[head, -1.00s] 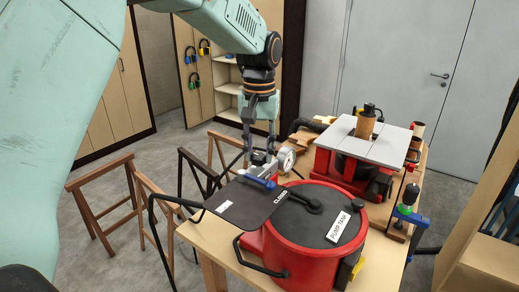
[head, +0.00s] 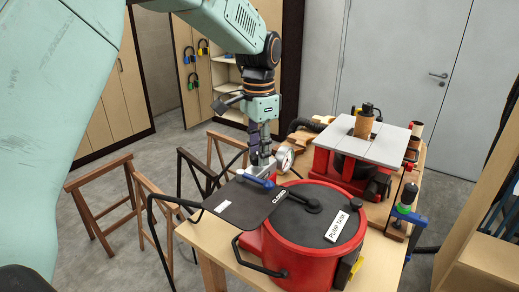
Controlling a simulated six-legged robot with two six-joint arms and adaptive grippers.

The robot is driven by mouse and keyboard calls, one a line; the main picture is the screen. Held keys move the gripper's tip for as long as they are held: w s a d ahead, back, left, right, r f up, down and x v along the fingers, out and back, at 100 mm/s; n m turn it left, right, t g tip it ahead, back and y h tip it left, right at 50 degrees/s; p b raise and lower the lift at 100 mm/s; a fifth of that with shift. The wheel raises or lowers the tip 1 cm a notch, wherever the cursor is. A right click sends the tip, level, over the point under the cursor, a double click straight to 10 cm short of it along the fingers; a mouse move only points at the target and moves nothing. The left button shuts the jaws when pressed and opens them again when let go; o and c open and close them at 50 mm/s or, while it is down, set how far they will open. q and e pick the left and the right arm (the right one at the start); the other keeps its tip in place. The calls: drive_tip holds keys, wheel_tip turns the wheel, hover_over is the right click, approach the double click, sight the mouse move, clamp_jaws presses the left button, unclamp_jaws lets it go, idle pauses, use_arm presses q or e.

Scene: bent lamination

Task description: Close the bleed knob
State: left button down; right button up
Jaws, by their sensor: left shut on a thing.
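The red pump tank (head: 305,250) with a dark lid stands on the wooden table, with a white label reading "PUMP TANK". On its left is a grey metal valve block with a round white gauge (head: 285,159) and a blue lever (head: 256,181). A dark plate (head: 248,203) marked "CLOSED" lies beside the lever. My left gripper (head: 260,159) points down at the top of the valve block, left of the gauge. Its fingers are shut on the bleed knob, which they mostly hide. My right gripper is not in view.
A red machine with a grey top (head: 362,143) stands behind the tank, with a brown cylinder on it. A blue-and-red clamp-like tool (head: 409,205) stands at the table's right. Wooden trestles (head: 103,205) stand at left. A black hose runs left of the plate.

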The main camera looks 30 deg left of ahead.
use_arm(q)
drive_tip(key=m, duration=0.7)
drive_tip(key=shift+s, duration=0.2)
drive_tip(key=m, duration=0.8)
drive_tip(key=shift+r, duration=0.1)
drive_tip(key=m, duration=0.5)
drive_tip(key=shift+r+m, duration=0.1)
drive_tip(key=shift+m, duration=0.3)
drive_tip(key=m, duration=0.4)
drive_tip(key=shift+a+r, duration=0.1)
drive_tip(key=shift+w+m, duration=0.1)
drive_tip(key=shift+m, duration=0.2)
drive_tip(key=c, duration=1.4)
unclamp_jaws()
drive_tip(key=o, duration=0.4)
drive_tip(key=shift+f, duration=0.25)
